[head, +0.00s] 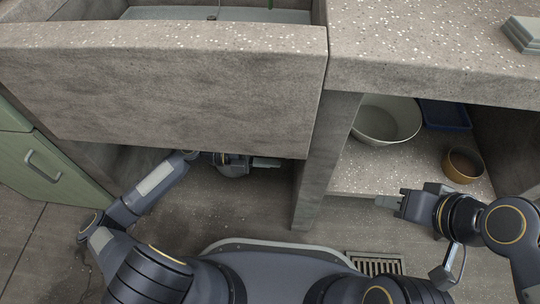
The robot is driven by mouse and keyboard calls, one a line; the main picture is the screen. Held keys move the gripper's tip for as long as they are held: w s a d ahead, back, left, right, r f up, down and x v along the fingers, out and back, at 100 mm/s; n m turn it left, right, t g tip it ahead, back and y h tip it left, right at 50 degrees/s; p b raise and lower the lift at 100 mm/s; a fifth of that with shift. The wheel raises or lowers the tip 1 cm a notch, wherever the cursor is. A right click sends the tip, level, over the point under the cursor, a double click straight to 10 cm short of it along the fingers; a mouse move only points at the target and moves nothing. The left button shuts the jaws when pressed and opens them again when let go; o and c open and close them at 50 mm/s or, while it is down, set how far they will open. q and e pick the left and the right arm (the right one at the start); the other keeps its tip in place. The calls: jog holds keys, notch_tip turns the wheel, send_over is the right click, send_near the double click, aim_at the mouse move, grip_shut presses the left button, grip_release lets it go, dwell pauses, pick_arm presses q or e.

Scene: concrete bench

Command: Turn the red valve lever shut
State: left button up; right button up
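The red valve lever does not show in the head view. The space under the concrete sink (170,85) is mostly hidden by the sink's deep front. My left gripper (266,162) reaches in below the sink's lower edge, pointing right, near the concrete upright. The sink edge partly covers it, and I cannot tell whether its fingers are apart or on anything. My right gripper (388,202) is in front of the low shelf on the right, pointing left. Its fingers overlap from this angle, so its opening is unclear.
A concrete upright (312,190) divides the sink bay from the shelf bay. The speckled shelf (352,170) holds a white bowl (385,125), a blue tray (445,115) and an ochre pot (463,165). A green cabinet (45,165) stands left. A floor drain (375,265) lies in front.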

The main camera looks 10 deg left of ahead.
pick_arm(q)
jog(key=a+p, duration=0.1)
jog(key=a, duration=0.6)
jog(key=shift+a, duration=0.4)
jog(key=shift+s, duration=0.1)
